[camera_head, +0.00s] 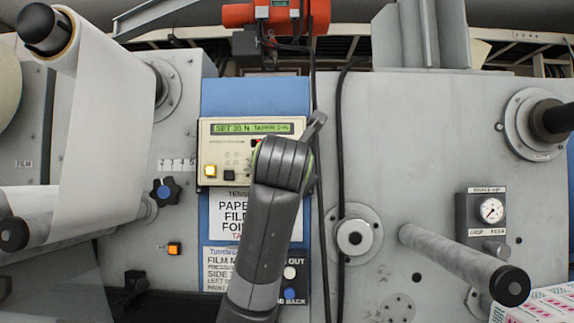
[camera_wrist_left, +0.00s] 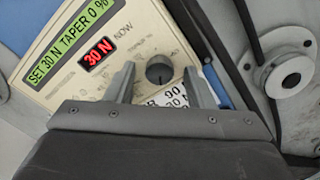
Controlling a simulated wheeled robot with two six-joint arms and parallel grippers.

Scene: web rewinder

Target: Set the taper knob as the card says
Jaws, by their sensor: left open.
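The taper knob (camera_wrist_left: 160,70) is a dark round knob on the cream control box (camera_head: 207,140), seen in the left wrist view; my arm hides it in the head view. The box's green display (camera_wrist_left: 72,46) reads SET 30 N TAPER 0 %, and a red display (camera_wrist_left: 97,53) reads 30 N. My left gripper (camera_wrist_left: 160,68) is open, its fingers either side of the knob in the picture; contact cannot be told. The card (camera_head: 232,212) below the box shows PAPER, FILM, FOIL and a cut-off TA; my arm hides its right part. My right gripper is not in view.
A lower card (camera_head: 222,270) is partly covered by my arm. Black cables (camera_head: 340,130) hang right of the box. A grey roller (camera_head: 460,262) juts out at lower right.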

